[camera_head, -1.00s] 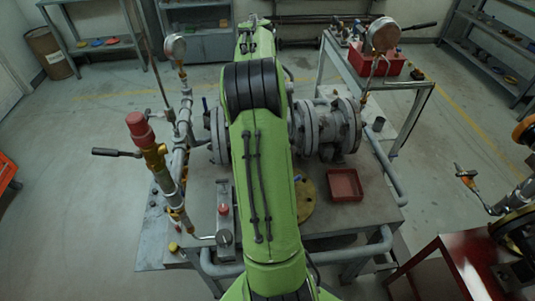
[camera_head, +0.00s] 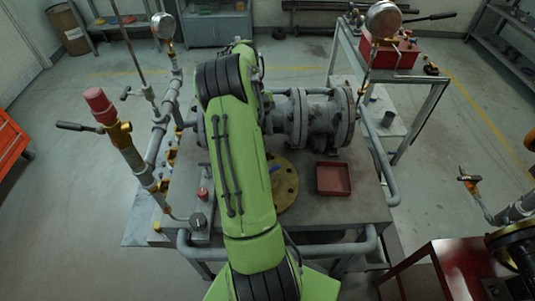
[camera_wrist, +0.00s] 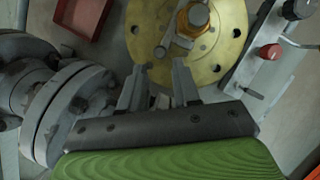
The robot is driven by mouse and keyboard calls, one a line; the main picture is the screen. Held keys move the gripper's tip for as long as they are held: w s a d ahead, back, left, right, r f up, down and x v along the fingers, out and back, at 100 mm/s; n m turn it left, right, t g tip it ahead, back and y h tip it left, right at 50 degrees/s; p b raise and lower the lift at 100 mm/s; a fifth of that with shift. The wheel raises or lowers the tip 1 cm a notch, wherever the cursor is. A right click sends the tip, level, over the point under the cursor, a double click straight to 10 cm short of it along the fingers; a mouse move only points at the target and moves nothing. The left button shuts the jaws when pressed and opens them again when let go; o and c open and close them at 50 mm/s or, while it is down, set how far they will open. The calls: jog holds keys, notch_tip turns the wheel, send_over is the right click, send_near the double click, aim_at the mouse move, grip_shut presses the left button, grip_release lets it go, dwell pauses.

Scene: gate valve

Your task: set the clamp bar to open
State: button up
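In the wrist view, a short grey bar (camera_wrist: 179,43) lies across a brass-coloured flange disc (camera_wrist: 233,38), below a brass nut with a grey cap (camera_wrist: 198,15). This bar may be the clamp bar; I cannot tell for sure. My gripper (camera_wrist: 162,68) is open, its two fingers apart on the near side of the disc, pointing toward the bar's lower end. Nothing shows clasped between them. Whether a fingertip touches the bar is unclear. In the head view the disc (camera_head: 289,184) is partly hidden by my green arm, and my gripper is hidden behind the arm.
A grey flanged pipe (camera_head: 315,122) runs along the bench behind the disc. A red tray (camera_head: 333,180) sits right of the disc. A grey block with a red knob (camera_head: 203,194) stands left. An upright pipe with a red cap (camera_head: 98,100) rises further left.

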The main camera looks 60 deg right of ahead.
aim_at(267, 149)
jog(key=b+x, duration=0.1)
jog(key=x, duration=0.6)
jog(key=shift+f, duration=0.25)
jog(key=shift+c, duration=0.2)
grip_shut()
